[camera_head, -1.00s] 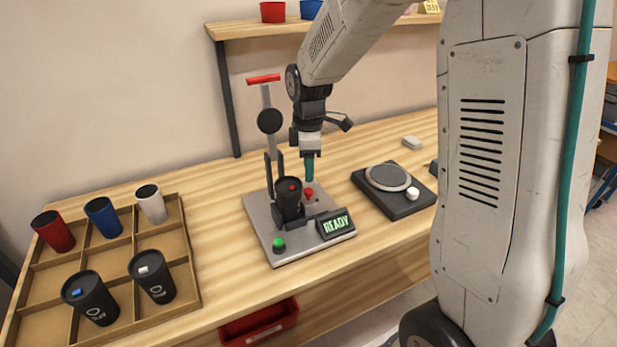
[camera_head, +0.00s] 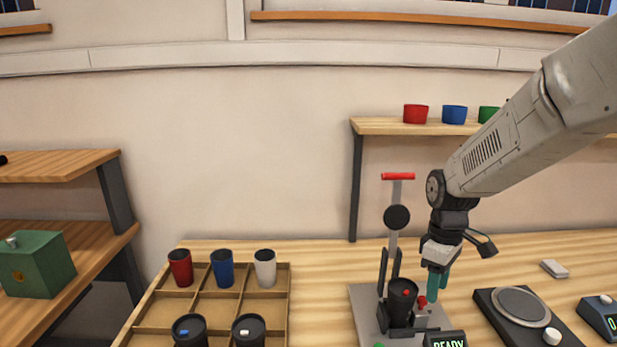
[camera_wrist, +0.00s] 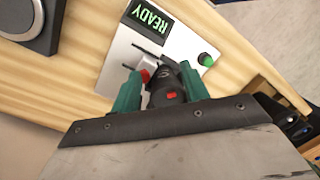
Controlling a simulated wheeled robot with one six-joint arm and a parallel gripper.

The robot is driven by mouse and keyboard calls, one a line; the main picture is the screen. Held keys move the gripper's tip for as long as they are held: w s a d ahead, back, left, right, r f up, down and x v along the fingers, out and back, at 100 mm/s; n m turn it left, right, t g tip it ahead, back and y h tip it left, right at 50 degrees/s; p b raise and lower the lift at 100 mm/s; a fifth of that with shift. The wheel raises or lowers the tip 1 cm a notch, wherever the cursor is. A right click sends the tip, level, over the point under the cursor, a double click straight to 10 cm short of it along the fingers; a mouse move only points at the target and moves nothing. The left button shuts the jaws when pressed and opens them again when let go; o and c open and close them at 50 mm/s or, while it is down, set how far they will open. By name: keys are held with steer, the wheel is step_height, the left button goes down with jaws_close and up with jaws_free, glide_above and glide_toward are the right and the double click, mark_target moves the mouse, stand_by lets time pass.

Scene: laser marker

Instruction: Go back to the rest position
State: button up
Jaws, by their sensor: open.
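My gripper (camera_head: 438,283) hangs over the laser marker (camera_head: 362,310) on the wooden bench, its teal fingers pointing down. In the wrist view my gripper (camera_wrist: 153,92) is open, with a teal finger on each side of a black cup (camera_wrist: 165,88). The cup stands in the marker's holder and also shows in the head view (camera_head: 402,297), with a small red mark on top. I cannot tell whether the fingers touch it. The marker's lever with its red handle (camera_head: 398,176) is up. Its display (camera_wrist: 150,20) reads READY, beside a green button (camera_wrist: 205,59).
A divided wooden tray (camera_head: 280,305) left of the marker holds red, blue and white cups and two black cups. A scale (camera_head: 521,306) stands to the right. A shelf (camera_head: 380,126) with coloured bowls is behind. A green box (camera_head: 38,264) sits on the left shelving.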

steer(key=s+a+r+m+t, duration=0.1)
steer(key=s+r+m, duration=0.3)
steer(key=s, duration=0.8)
steer(key=s+r+m+t, duration=0.1)
steer(key=s+r+m, duration=0.4)
steer(key=s, duration=0.8)
step_height(320, 180, up, 3)
steer(key=shift+a+r+t, duration=0.2)
steer(key=shift+a+t, duration=0.2)
